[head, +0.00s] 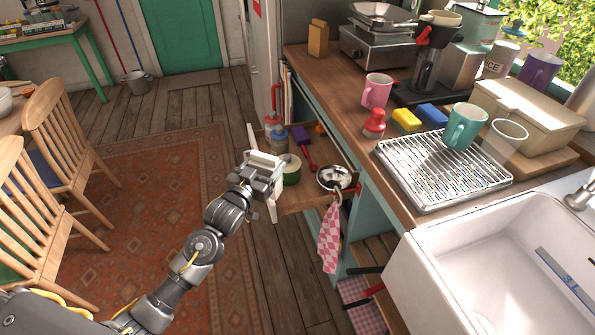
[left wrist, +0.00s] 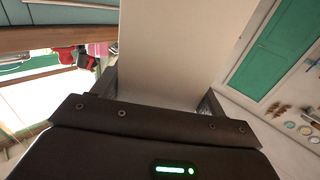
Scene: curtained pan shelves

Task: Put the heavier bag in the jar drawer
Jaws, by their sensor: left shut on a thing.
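A pulled-out drawer (head: 305,196) stands out from the counter's left end, with its pale front panel (head: 251,137) toward the rug. My left gripper (head: 270,172) is at this front panel. In the left wrist view, the gripper (left wrist: 160,97) is shut on a flat pale panel (left wrist: 175,45), which looks like the drawer front. One small brown bag-like block (head: 318,38) stands at the counter's far left; I cannot tell its weight. No second bag is clear. My right gripper is not in view.
The drawer holds bottles (head: 279,145), a green-sided roll (head: 291,169) and a metal bowl (head: 334,177). A checked towel (head: 328,240) hangs beside it. The counter carries a scale (head: 378,45), mugs and a drying rack (head: 443,170). The rug (head: 150,215) is clear between chairs and drawer.

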